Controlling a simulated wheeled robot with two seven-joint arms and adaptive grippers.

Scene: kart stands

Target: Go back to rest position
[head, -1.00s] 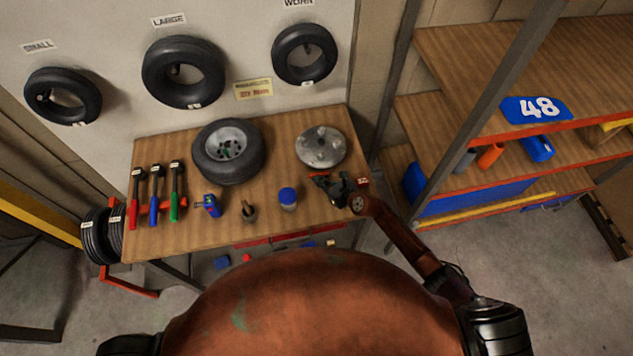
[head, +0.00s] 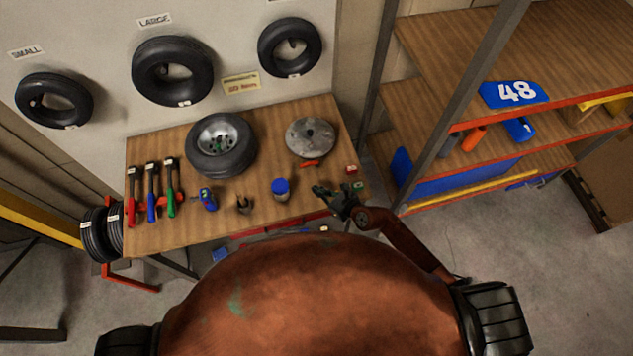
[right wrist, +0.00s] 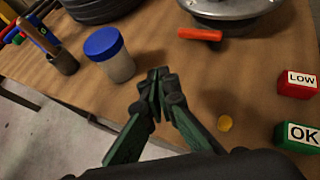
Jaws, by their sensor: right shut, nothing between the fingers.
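My right gripper (head: 327,190) is shut and empty. It hovers near the front right edge of the wooden workbench (head: 300,215), to the right of the blue-lidded jar (head: 281,189). In the right wrist view the closed fingertips (right wrist: 158,75) show with the blue-lidded jar (right wrist: 110,55) to their left. An orange-red object (right wrist: 200,34) lies beyond them, beside the metal disc (head: 311,138). My left gripper is not in view.
A wheel with tyre (head: 221,145) lies on the bench, with several hammers (head: 152,190) at left. A shelf (head: 480,140) stands at right.

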